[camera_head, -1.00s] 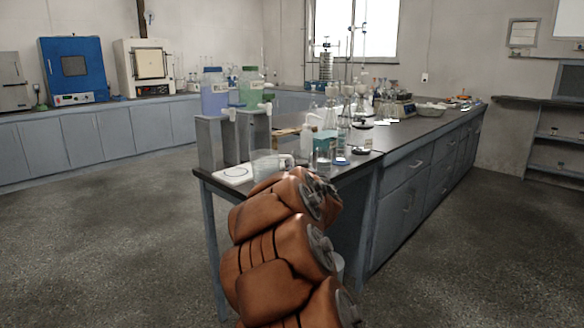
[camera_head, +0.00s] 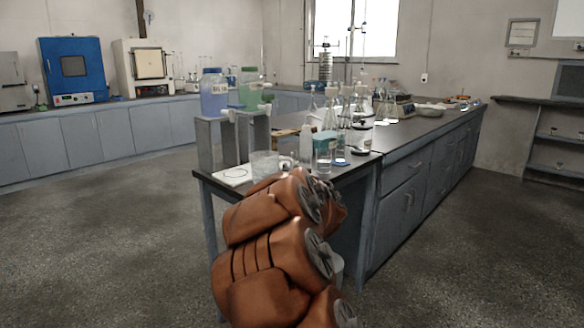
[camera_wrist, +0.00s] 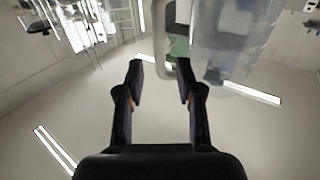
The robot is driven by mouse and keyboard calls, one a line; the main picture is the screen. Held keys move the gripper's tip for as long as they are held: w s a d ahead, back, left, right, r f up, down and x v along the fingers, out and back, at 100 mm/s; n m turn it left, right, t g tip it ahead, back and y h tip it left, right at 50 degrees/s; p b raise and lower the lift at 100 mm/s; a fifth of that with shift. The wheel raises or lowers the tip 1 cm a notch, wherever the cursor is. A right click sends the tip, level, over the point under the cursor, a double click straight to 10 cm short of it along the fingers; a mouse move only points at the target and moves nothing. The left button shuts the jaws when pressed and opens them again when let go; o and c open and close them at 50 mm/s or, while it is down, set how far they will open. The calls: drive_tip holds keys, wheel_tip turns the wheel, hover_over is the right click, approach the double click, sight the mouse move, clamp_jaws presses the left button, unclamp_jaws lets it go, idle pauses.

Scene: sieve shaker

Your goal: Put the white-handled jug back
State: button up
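The clear jug (camera_head: 264,164) is at the near end of the bench, at the right edge of a white tile with a circle (camera_head: 233,176). Its base is partly hidden behind my arm, so I cannot tell what it rests on. In the wrist view the clear jug body (camera_wrist: 232,45) is at upper right, and its white handle (camera_wrist: 163,40) is ahead of and between the fingertips, nearer the right one. My gripper (camera_wrist: 161,72) is open, its fingers apart with nothing visibly clasped. In the head view my arm hides the gripper.
A grey stand (camera_head: 209,142) bears a blue-tinted tapped bottle (camera_head: 214,97) and a green-tinted one (camera_head: 250,90) behind the jug. A teal-topped glass vessel (camera_head: 324,152) and several flasks crowd the right side. The floor left of the bench is clear.

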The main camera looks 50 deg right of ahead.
drive_tip(key=p+v, duration=0.1)
drive_tip(key=v, duration=0.8)
drive_tip(key=shift+s+f, duration=0.1)
drive_tip(key=s+a+f+g+y, duration=0.3)
drive_tip(key=a+f+g, duration=0.2)
drive_tip(key=a+f, duration=0.45)
drive_tip(key=s+a+f+g+y, duration=0.2)
drive_tip(key=s+a+f+g, duration=0.4)
drive_tip(key=a, duration=0.6)
drive_tip(key=s+a+f+n+g+y, duration=0.2)
drive_tip(key=s+a+n+g, duration=0.1)
drive_tip(key=s+a, duration=0.6)
drive_tip(key=s+a+f+n+g+y, duration=0.2)
drive_tip(key=s+a+n+g+y, duration=0.1)
drive_tip(key=s+a, duration=0.7)
drive_tip(key=a+n+g, duration=0.1)
drive_tip(key=a, duration=0.1)
drive_tip(key=shift+s+a+g, duration=0.25)
drive_tip(key=shift+a+g, duration=0.05)
drive_tip(key=shift+a, duration=0.1)
drive_tip(key=shift+f, duration=0.15)
